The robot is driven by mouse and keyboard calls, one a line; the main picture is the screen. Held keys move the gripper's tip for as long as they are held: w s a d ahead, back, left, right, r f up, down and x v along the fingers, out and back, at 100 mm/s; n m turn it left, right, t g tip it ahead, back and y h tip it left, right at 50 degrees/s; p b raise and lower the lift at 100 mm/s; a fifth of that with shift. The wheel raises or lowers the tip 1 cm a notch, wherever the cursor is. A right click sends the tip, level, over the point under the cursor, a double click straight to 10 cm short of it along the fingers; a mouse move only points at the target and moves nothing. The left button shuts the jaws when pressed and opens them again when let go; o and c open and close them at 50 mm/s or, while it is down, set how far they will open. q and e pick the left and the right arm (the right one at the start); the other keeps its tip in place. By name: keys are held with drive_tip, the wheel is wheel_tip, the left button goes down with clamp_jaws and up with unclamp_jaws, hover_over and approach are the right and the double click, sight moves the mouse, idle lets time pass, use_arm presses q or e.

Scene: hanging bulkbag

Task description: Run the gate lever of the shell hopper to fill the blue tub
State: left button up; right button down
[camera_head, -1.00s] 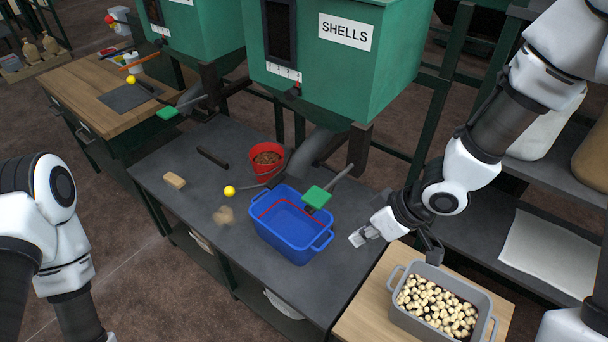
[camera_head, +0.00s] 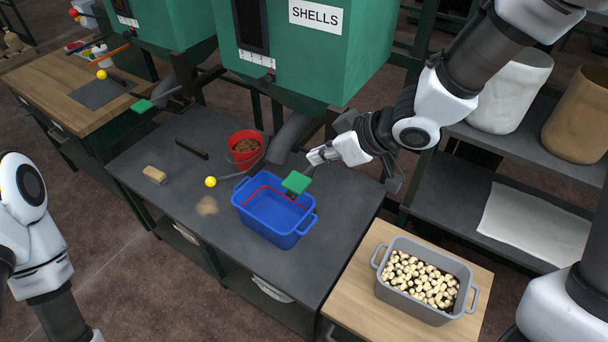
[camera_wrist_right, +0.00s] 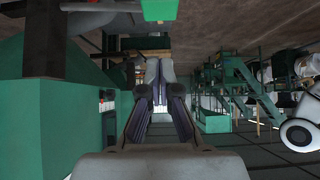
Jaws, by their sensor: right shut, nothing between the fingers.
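The green shell hopper (camera_head: 300,60), labelled SHELLS, stands above the dark bench with a grey spout below. A rod with a green paddle end (camera_head: 296,182) reaches over the blue tub (camera_head: 283,236); the paddle also shows at the top of the wrist view (camera_wrist_right: 158,10). Another rod ends in a yellow knob (camera_head: 210,182), left of the tub. I cannot tell which is the gate lever. The tub has a red line inside and looks empty. My right gripper (camera_head: 314,156) is shut and empty, just beyond the green paddle. My left gripper is out of view.
A red bucket (camera_head: 244,150) with brown contents stands behind the tub. A grey tub (camera_head: 425,309) of pale pieces sits on a wooden stand at right. A wooden block (camera_head: 154,175) and a dark bar (camera_head: 191,149) lie on the bench (camera_head: 180,215). A second hopper stands at left.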

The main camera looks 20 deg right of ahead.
sight(292, 178)
drive_tip(key=x, duration=0.4)
drive_tip(key=shift+w+a+f, duration=0.1)
drive_tip(key=shift+w+f, duration=0.05)
drive_tip(key=shift+w, duration=0.05)
drive_tip(key=f, duration=0.3)
drive_tip(key=shift+w+a+f, duration=0.25)
drive_tip(key=shift+f, duration=0.15)
drive_tip(key=shift+d+f, duration=0.15)
drive_tip(key=shift+f, duration=0.25)
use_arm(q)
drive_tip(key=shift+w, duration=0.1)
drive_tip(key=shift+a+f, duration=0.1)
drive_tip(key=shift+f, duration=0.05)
